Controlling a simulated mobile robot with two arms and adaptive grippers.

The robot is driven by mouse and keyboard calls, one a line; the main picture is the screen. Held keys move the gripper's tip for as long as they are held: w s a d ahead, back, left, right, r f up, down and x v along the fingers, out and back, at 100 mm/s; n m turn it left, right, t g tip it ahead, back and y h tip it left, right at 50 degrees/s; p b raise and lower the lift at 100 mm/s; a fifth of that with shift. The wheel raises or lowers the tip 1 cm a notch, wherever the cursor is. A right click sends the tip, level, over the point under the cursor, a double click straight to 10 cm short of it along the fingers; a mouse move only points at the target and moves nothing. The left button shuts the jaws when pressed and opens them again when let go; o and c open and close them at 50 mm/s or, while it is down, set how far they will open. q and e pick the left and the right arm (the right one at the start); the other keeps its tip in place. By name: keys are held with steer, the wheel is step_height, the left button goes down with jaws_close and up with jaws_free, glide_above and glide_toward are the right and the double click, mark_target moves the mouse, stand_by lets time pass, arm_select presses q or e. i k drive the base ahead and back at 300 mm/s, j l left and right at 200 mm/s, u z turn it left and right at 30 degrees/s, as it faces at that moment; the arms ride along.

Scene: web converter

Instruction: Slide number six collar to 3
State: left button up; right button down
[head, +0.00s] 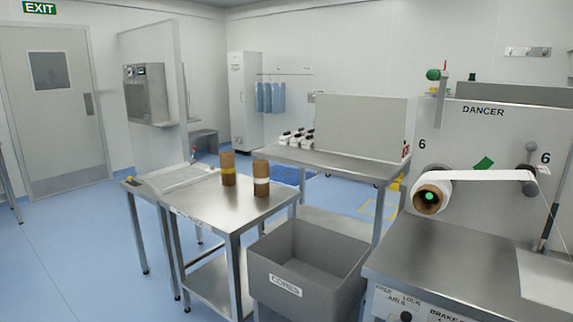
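The machine panel (480,128), marked DANCER, stands at the right of the head view. It carries a "6" label at the left of its face and another at the right. Below the left label a white roll (431,193) with a brown core and a green centre sits on a spindle, and a white web runs right from it to a grey roller (528,175). I cannot make out a collar or its scale for certain. Neither of my grippers is in view.
A steel table (225,208) holds two brown cores (228,169). A grey bin (310,268) labelled CORES stands between it and the machine's steel bench (440,250). A further bench (330,164) with an upright panel stands behind. Blue floor is clear at left.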

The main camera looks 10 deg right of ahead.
mark_target(531, 147)
steer(key=l+z, duration=0.1)
steer(key=z, duration=1.65)
